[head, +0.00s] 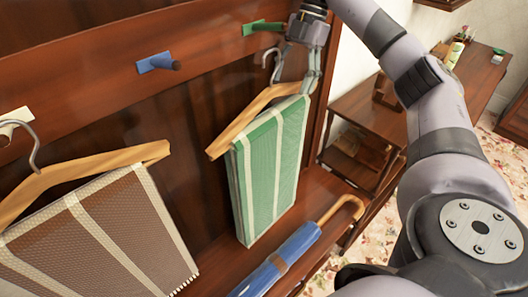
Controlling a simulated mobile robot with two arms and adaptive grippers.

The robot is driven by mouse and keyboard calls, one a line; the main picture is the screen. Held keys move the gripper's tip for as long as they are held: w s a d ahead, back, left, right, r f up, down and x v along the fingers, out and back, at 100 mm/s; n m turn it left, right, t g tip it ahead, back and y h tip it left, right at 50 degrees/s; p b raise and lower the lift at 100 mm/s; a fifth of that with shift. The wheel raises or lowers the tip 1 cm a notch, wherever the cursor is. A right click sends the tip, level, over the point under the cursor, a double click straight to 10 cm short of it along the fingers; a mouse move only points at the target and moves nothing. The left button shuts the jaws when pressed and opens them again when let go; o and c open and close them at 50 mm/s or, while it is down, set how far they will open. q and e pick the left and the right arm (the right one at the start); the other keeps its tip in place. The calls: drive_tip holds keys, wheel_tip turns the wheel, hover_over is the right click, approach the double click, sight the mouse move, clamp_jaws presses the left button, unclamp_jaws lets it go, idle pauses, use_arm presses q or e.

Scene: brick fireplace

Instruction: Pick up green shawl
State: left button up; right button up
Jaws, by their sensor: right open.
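The green shawl (270,170), with pale stripes, is folded over a wooden hanger (235,130) in the middle of the head view. The hanger's metal hook (268,62) rises beneath a green peg (262,27), but I cannot tell if they touch. My right gripper (297,88) points down at the upper right part of the hanger, just above the shawl's top edge. Its fingers are apart, and I cannot tell whether they touch the hanger. My left gripper is not in view.
A brown shawl (105,235) on another hanger (85,175) hangs at left. A blue peg (160,63) is on the wooden rack. A blue umbrella (280,262) leans below the green shawl. A wooden shelf table (365,115) with bottles stands at right.

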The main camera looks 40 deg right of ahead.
sight(285, 103)
drive_tip(key=shift+s+a+f+p, duration=0.3)
drive_tip(key=shift+a+f, duration=0.3)
drive_tip(key=shift+f, duration=0.1)
drive_tip(key=shift+s+a+f+p, duration=0.25)
drive_tip(key=shift+f+p, duration=0.1)
drive_tip(key=shift+f, duration=0.05)
drive_tip(key=shift+s+a+f+p, duration=0.2)
drive_tip(key=shift+a+f+p, duration=0.1)
drive_tip(key=shift+f, duration=0.1)
drive_tip(key=shift+x, duration=1.1)
drive_tip(key=shift+w+a, duration=0.1)
drive_tip(key=shift+w, duration=0.1)
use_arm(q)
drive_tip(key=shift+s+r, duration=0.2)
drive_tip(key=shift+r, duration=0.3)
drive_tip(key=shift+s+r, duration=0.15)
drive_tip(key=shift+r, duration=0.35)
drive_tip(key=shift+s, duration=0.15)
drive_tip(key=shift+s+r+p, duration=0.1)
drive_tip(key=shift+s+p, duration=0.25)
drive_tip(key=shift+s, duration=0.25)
use_arm(e)
drive_tip(key=shift+f, duration=0.25)
drive_tip(key=shift+c, duration=0.4)
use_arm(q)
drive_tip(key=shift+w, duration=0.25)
use_arm(e)
clamp_jaws()
